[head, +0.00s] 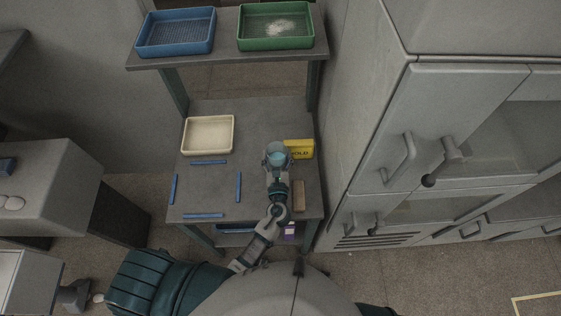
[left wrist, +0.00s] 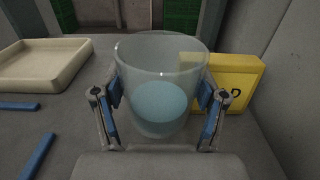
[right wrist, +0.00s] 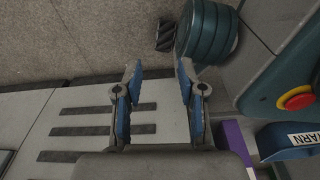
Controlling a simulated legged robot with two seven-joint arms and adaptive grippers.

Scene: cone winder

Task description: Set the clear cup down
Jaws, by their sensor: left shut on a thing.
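The clear cup (head: 277,156) is upright at the right part of the grey table (head: 255,124) and looks bluish toward its bottom. My left gripper (head: 278,170) is shut on it. In the left wrist view the cup (left wrist: 160,80) sits between the two blue-padded fingers (left wrist: 158,98), which touch its sides. I cannot tell whether its base touches the table. My right gripper (right wrist: 158,88) is open and empty in the right wrist view. It does not show clearly in the head view.
A tan block (head: 299,196) lies near the right edge. Blue (head: 175,47) and green (head: 275,40) trays are on the shelf above.

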